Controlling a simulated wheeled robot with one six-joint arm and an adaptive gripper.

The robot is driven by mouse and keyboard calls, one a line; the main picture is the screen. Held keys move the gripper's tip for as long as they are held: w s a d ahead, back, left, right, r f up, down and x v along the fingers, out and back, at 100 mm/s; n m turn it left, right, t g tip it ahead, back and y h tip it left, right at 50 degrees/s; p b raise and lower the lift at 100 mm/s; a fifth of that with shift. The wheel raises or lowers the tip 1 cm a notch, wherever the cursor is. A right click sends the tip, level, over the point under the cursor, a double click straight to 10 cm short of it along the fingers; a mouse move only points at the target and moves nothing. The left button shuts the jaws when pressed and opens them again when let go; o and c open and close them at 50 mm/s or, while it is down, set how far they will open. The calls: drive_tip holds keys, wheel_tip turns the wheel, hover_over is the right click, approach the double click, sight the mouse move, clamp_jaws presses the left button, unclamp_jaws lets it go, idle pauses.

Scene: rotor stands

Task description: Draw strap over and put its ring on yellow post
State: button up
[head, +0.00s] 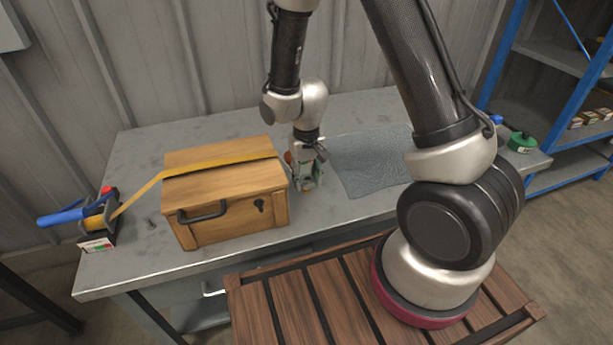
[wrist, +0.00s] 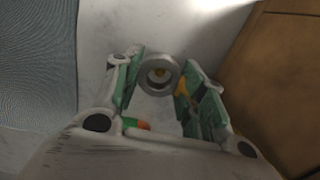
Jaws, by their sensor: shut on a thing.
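A yellow strap (head: 220,164) runs from the ratchet (head: 97,220) at the left, up and over the wooden chest (head: 235,205), to its right side. My gripper (head: 306,185) is low beside the chest's right side. In the wrist view my gripper (wrist: 160,75) is shut on the strap's grey ring (wrist: 146,84), which sits between the green fingers. A bit of yellow strap (wrist: 182,89) shows by the right finger. A small yellow spot, likely the yellow post (wrist: 160,72), shows inside the ring's opening. I cannot tell whether the ring is around it or above it.
The grey workbench (head: 180,262) carries everything. A grey-blue mat (head: 368,163) lies right of my gripper. A green container (head: 522,142) stands at the bench's right end. The chest's front has a black handle (head: 202,212). Blue shelving (head: 560,100) stands at the right.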

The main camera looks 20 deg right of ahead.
drive_tip(key=shift+f, duration=0.4)
drive_tip(key=shift+f, duration=0.65)
drive_tip(key=o, duration=1)
drive_tip(key=shift+o, duration=0.2)
drive_tip(key=o, duration=0.5)
drive_tip(key=shift+c, duration=0.2)
drive_tip(key=shift+r, duration=0.1)
drive_tip(key=shift+r, duration=4.45)
